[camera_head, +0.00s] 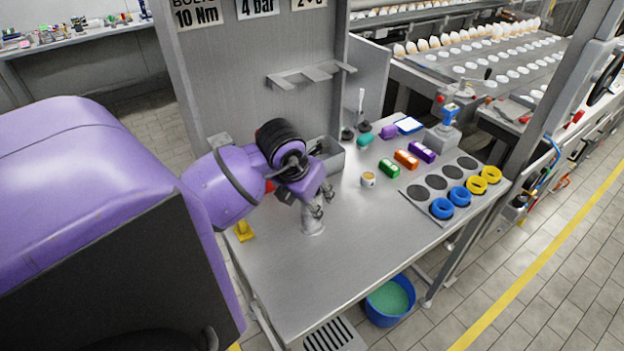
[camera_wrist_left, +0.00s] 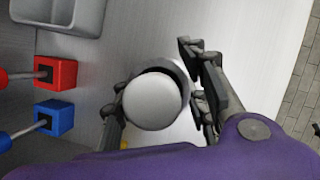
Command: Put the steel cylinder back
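The steel cylinder (camera_head: 313,228) stands upright near the middle of the bench, below my left gripper (camera_head: 318,200). In the left wrist view its round pale top (camera_wrist_left: 153,101) lies between the fingers of my left gripper (camera_wrist_left: 160,105). A dark finger is close on each side of it. I cannot tell whether both fingers touch it. In the head view the wrist and fingers hide part of its upper end. My right gripper is not in view.
A grey bin (camera_head: 332,160) stands behind the gripper. The wrist view shows red (camera_wrist_left: 56,73) and blue (camera_wrist_left: 54,116) blocks. The bench front is clear.

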